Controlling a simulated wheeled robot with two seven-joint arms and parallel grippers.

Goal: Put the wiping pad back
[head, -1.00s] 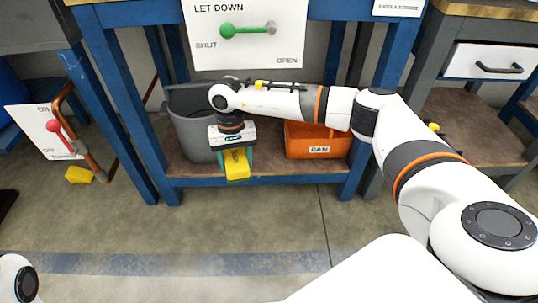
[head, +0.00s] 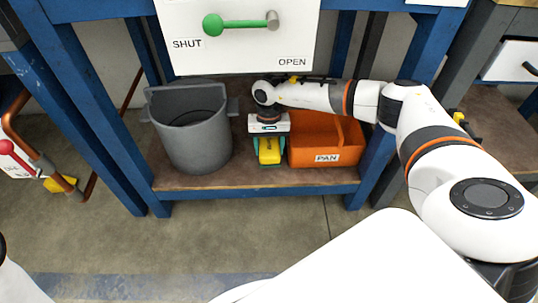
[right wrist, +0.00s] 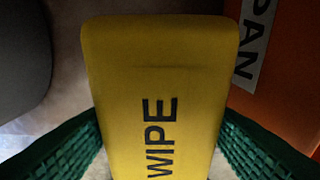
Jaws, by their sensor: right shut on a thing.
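The wiping pad (head: 269,151) is a yellow block, marked WIPE in the right wrist view (right wrist: 160,80). My right gripper (head: 269,160) is shut on it, with green fingers on both sides of the pad. It holds the pad over the lower shelf (head: 210,184), between the grey bucket and the orange bin. I cannot tell whether the pad touches the shelf. My left gripper is not in view; only a piece of white arm shows at the lower left.
A grey bucket (head: 192,135) stands left of the pad. An orange bin labelled PAN (head: 330,140) stands close on its right. Blue bench legs (head: 105,125) frame the shelf. A white panel with a green lever (head: 240,23) hangs above.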

